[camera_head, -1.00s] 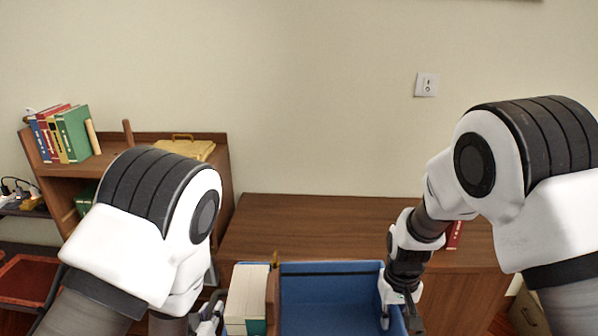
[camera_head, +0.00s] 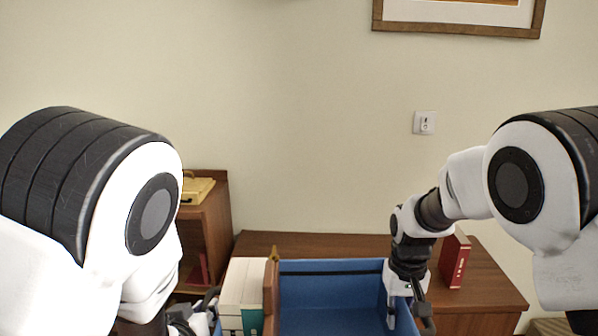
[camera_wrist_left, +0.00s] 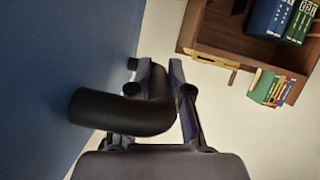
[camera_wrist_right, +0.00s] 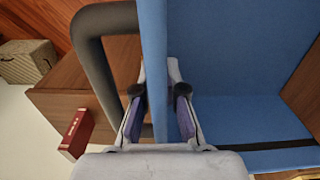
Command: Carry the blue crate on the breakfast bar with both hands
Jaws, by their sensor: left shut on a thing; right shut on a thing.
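The blue crate (camera_head: 330,297) is at the bottom centre of the head view, its near side cut off. Upright white books (camera_head: 243,288) stand in its left part beside a wooden divider (camera_head: 270,292); the middle is empty. My left gripper (camera_wrist_left: 161,74) is shut on a black tubular handle (camera_wrist_left: 118,112) on the crate's side; in the head view it is mostly hidden by my arm. My right gripper (camera_wrist_right: 157,78) is shut on the crate's opposite blue wall (camera_wrist_right: 153,30), its fingers on both faces, beside another black handle (camera_wrist_right: 88,55).
A wooden cabinet top (camera_head: 330,244) lies behind the crate, with a red book (camera_head: 454,260) at its right. A shelf unit (camera_head: 208,225) with a yellow item (camera_head: 196,190) stands left. A cardboard box (camera_wrist_right: 28,62) shows in the right wrist view.

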